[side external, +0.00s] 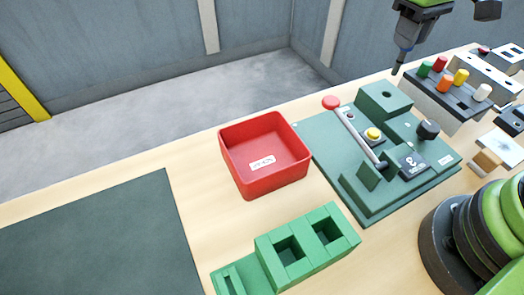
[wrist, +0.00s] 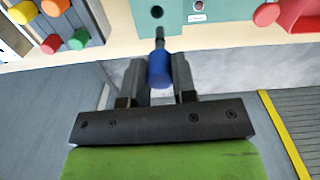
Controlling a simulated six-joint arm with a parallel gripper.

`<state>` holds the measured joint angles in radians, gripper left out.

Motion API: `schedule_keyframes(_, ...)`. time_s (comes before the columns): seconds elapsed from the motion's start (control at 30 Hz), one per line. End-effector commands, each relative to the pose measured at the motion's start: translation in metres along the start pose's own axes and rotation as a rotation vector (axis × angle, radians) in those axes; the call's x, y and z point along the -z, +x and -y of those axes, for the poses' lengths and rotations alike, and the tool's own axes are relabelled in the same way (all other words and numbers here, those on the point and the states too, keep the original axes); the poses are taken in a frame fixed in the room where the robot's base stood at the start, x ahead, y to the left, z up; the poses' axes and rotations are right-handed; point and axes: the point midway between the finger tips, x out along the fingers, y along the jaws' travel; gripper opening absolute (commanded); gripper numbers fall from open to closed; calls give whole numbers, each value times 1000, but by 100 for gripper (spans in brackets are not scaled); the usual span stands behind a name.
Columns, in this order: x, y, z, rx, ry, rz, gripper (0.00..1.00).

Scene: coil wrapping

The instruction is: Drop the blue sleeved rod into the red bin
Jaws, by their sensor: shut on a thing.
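The blue sleeved rod (wrist: 159,69) sits between the two fingers of my gripper (wrist: 156,84) in the wrist view. Its blue sleeve is between the fingers and a thin dark tip sticks out past them. My gripper (side external: 402,58) also shows at the upper right of the side view, pointing down, with a thin dark tip below it. It is above the far edge of the table, well right of the red bin. The red bin (side external: 240,182) is open-topped, with a white label inside and no contents visible. Part of it shows at the wrist view's top right (wrist: 302,12).
A green fixture (side external: 350,195) with a red-knobbed lever (side external: 331,102) stands between the bin and my gripper side. A rack (side external: 440,98) of coloured pegs is at right. A green block with square holes (side external: 305,245) is in front. A dark mat (side external: 110,235) lies left.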

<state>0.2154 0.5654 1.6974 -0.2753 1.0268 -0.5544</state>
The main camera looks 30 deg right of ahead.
Motion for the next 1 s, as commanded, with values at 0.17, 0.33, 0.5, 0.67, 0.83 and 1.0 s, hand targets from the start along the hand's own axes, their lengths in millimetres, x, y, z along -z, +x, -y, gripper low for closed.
schedule_keyframes(0.17,20,-2,47,0,-16,-1,0)
schedule_keyframes(0.33,35,-4,130,0,-20,-1,0)
schedule_keyframes(0.5,31,-6,207,0,-17,-1,0)
schedule_keyframes(0.67,19,-8,255,0,-9,-1,0)
schedule_keyframes(0.83,11,-7,276,0,-3,0,0)
schedule_keyframes(1.0,10,6,278,-1,-1,4,0)
